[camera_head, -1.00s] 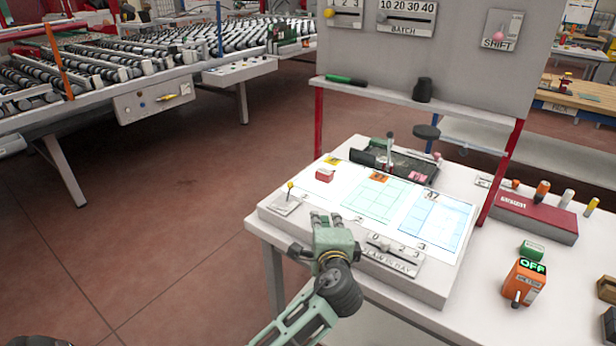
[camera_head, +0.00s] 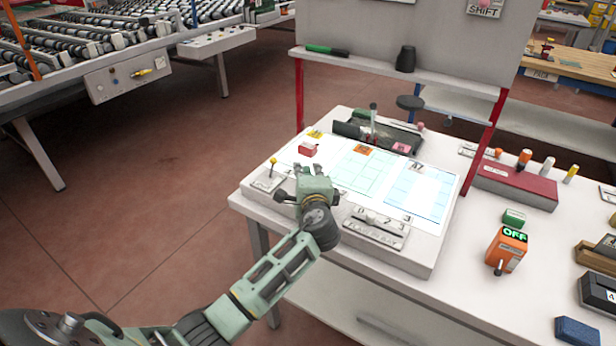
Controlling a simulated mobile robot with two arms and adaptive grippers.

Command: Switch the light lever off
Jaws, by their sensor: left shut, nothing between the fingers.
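The light table's top glows white and pale blue. My left gripper (camera_head: 306,172) is shut and empty, just right of the lever, over the table's left front part. A gap shows between it and the knob; whether it touches the plate's edge I cannot tell. My right gripper is not in view.
A red-and-white block (camera_head: 308,149) lies beyond the gripper. A numbered slider (camera_head: 376,227) is at the front edge. An orange box reading OFF (camera_head: 506,249) stands to the right. A shelf (camera_head: 390,72) on red posts spans the back. Floor left of the table is clear.

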